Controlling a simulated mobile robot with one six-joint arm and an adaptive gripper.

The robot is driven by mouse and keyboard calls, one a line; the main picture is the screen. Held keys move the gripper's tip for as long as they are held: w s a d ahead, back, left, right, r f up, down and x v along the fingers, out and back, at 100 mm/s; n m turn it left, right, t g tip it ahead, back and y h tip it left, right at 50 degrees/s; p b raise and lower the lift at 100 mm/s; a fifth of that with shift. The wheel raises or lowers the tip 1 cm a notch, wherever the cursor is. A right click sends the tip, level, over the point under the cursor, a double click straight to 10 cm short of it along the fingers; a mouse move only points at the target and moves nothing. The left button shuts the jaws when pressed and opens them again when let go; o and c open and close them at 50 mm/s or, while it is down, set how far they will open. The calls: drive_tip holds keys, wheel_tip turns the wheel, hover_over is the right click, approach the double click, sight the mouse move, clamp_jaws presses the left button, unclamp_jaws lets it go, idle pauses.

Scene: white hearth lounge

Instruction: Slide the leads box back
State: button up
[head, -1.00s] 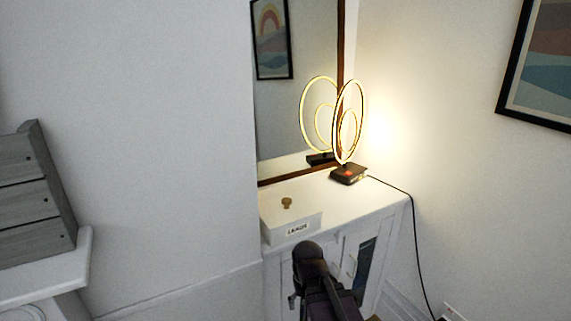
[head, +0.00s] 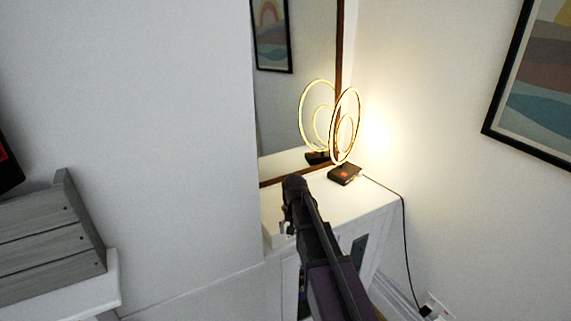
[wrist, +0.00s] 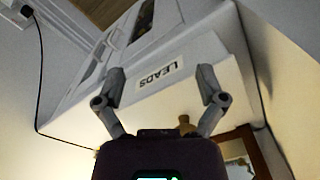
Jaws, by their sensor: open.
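The white leads box (head: 272,218) sits on the left end of the white cabinet top (head: 365,196), mostly hidden behind my arm in the head view. In the wrist view the box (wrist: 150,101) shows its front face with the LEADS label (wrist: 158,77) and a brass knob (wrist: 184,121) on its lid, appearing upside down. My gripper (wrist: 161,71) is open, its two fingers apart in front of the labelled face. I cannot tell whether they touch it. Nothing is held.
A lit ring lamp (head: 344,174) stands at the back of the cabinet, right of the box, its black cord (head: 404,230) running down the right side. A mirror (head: 288,100) is behind. Cabinet doors with handles are below the box. A grey slatted crate (head: 45,240) is at left.

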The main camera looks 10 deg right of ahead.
drive_tip(key=w+r+m+p, duration=0.2)
drive_tip(key=w+r+p, duration=1)
drive_tip(key=r, duration=0.1)
drive_tip(key=shift+w+r, duration=0.15)
drive_tip(key=shift+w, duration=0.25)
drive_tip(key=b, duration=1.4)
approach(271, 214)
drive_tip(key=d+f, duration=0.3)
drive_tip(key=f, duration=0.1)
drive_tip(key=d+f, duration=0.2)
drive_tip(key=f, duration=0.1)
drive_tip(key=shift+s+d, duration=0.35)
drive_tip(key=shift+s, duration=0.05)
drive_tip(key=shift+c, duration=0.2)
clamp_jaws()
drive_tip(key=shift+w, duration=0.2)
drive_tip(key=shift+w+a, duration=0.2)
drive_tip(key=shift+w, duration=0.35)
drive_tip(key=shift+w+a, duration=0.2)
drive_tip(key=shift+w, duration=0.3)
